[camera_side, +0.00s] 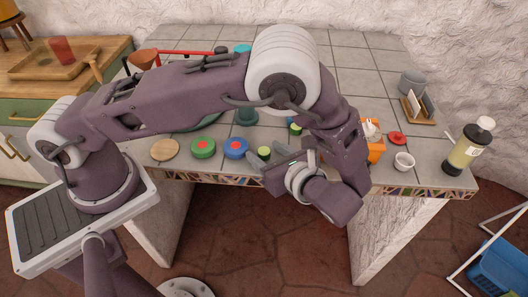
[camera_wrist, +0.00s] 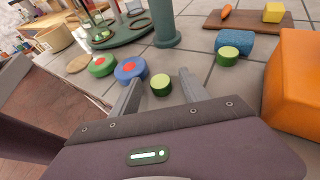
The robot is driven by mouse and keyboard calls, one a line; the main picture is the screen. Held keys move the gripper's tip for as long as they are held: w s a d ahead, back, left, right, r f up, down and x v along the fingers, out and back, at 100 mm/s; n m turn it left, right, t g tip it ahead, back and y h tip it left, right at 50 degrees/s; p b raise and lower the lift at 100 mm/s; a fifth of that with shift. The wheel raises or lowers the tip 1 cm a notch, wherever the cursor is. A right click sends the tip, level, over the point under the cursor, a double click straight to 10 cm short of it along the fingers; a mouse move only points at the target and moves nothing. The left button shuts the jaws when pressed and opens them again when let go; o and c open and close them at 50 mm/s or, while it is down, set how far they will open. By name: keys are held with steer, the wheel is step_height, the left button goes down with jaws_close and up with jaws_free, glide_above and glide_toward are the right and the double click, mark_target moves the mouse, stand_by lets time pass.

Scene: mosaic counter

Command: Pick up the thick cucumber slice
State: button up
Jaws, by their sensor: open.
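A green cucumber slice (camera_wrist: 160,85) with a pale green top stands on the tiled counter, between and slightly beyond my fingertips in the wrist view. It also shows near the counter's front edge in the side view (camera_side: 264,153). A second green slice (camera_wrist: 228,56) stands farther back and to the right, in front of a blue block; it shows in the side view too (camera_side: 295,129). I cannot tell surely which slice is thicker. My gripper (camera_wrist: 158,90) is open and empty, with a finger to either side of the nearer slice's line.
Left of the nearer slice are a blue disc (camera_wrist: 130,70) and a green disc (camera_wrist: 102,66), both with red centres. An orange box (camera_wrist: 295,85) stands close on the right. A teal post (camera_wrist: 166,25) stands behind.

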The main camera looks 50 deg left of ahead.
jaws_close()
steer(key=shift+r, duration=0.1)
